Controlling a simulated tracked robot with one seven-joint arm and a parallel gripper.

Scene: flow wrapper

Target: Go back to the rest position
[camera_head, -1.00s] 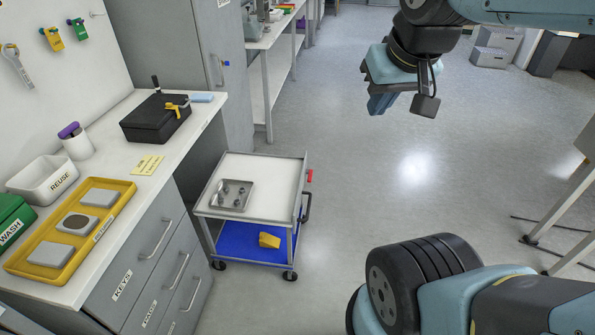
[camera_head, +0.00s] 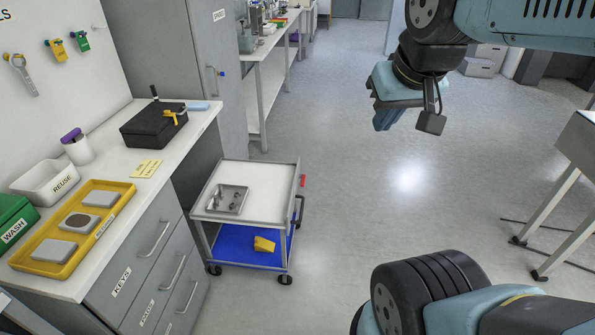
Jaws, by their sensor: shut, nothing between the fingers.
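My gripper (camera_head: 386,118) hangs in the upper right of the head view, at the end of my blue and black arm. Its blue fingers point down and are together, with nothing between them. It is over open floor, to the right of the cart and well apart from the cart and the bench. My lower arm link shows at the bottom right.
A cart (camera_head: 270,210) with a metal tray (camera_head: 227,199) stands beside the bench (camera_head: 131,193). The bench holds a yellow tray (camera_head: 122,187), a white bin (camera_head: 30,183) and a black box (camera_head: 150,127). A table (camera_head: 582,143) stands at right. The middle floor is clear.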

